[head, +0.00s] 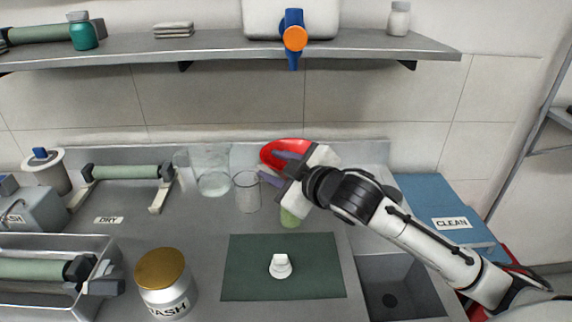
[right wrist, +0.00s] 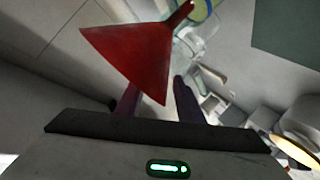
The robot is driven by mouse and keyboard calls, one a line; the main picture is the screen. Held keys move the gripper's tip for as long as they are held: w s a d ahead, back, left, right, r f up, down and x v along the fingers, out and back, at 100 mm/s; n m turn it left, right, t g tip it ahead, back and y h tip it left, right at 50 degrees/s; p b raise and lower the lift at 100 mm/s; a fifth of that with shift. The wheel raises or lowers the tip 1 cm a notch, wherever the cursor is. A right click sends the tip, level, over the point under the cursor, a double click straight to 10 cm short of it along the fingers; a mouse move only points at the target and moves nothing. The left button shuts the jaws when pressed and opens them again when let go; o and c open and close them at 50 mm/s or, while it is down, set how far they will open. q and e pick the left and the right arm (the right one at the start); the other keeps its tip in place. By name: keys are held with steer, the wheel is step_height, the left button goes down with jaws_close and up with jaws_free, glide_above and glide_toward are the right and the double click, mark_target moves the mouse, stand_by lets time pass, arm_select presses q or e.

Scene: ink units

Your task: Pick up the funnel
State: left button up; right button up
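The red funnel (head: 283,150) is in the middle of the head view, near the back of the counter, partly hidden by my right gripper. In the right wrist view the funnel (right wrist: 132,52) shows as a wide cone with its narrow spout toward the top. My right gripper (head: 278,167) has its purple fingers apart at the funnel; one finger overlaps the red in the head view. In the right wrist view the cone covers part of the left finger, and the right finger stands just beside it. Contact cannot be told. My left gripper is not in view.
Glass beakers (head: 247,192) stand to the left. A green mat (head: 240,285) with a white knob (head: 280,266) lies in front, a sink (head: 400,285) to the right. A shelf (head: 220,47) runs above.

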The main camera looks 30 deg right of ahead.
steer(key=shift+s+r, duration=0.1)
steer(key=shift+s, duration=0.05)
steer(key=shift+c, duration=0.9)
jaws_close()
